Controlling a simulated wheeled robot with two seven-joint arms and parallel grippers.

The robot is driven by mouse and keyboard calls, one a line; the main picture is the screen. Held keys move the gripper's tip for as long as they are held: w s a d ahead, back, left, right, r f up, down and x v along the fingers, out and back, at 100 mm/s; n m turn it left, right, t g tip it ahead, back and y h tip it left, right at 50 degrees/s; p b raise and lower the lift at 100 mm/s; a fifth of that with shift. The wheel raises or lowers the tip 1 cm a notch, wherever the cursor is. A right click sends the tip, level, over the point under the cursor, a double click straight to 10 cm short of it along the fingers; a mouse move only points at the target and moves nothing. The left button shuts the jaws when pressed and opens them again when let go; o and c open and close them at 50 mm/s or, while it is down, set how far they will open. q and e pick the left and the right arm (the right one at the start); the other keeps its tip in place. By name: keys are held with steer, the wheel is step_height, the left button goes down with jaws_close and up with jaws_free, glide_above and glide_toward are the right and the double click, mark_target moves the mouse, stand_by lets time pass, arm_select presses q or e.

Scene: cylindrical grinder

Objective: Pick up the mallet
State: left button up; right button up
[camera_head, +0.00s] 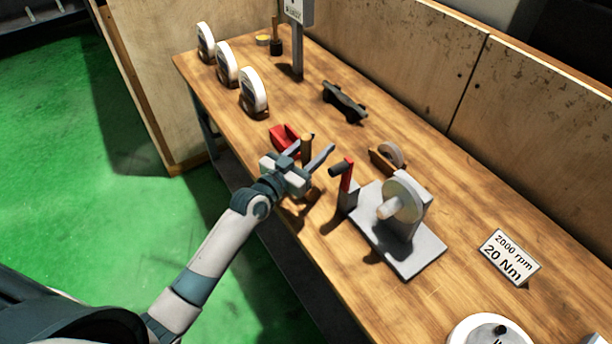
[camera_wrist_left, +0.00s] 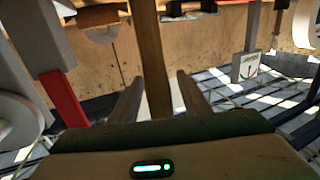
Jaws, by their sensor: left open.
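A brown wooden handle (camera_head: 306,150), which looks like the mallet's, stands upright near the table's front edge. In the left wrist view the handle (camera_wrist_left: 150,60) runs upward between my fingers. The mallet's head cannot be made out. My left gripper (camera_head: 313,151) is open, with one finger on each side of the handle. The left wrist view shows the fingers (camera_wrist_left: 157,88) apart, with a gap beside the handle. My right gripper is not in view.
A grinder (camera_head: 405,225) with a red crank (camera_head: 347,175) stands close on the right. A sign (camera_head: 509,257) stands at right.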

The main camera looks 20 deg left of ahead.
arm_select(q)
jaws_close()
steer(key=shift+r, duration=0.1)
step_height(320, 180, up, 10)
steer(key=b, duration=0.1)
stand_by(0.7)
steer(key=shift+b, duration=0.3)
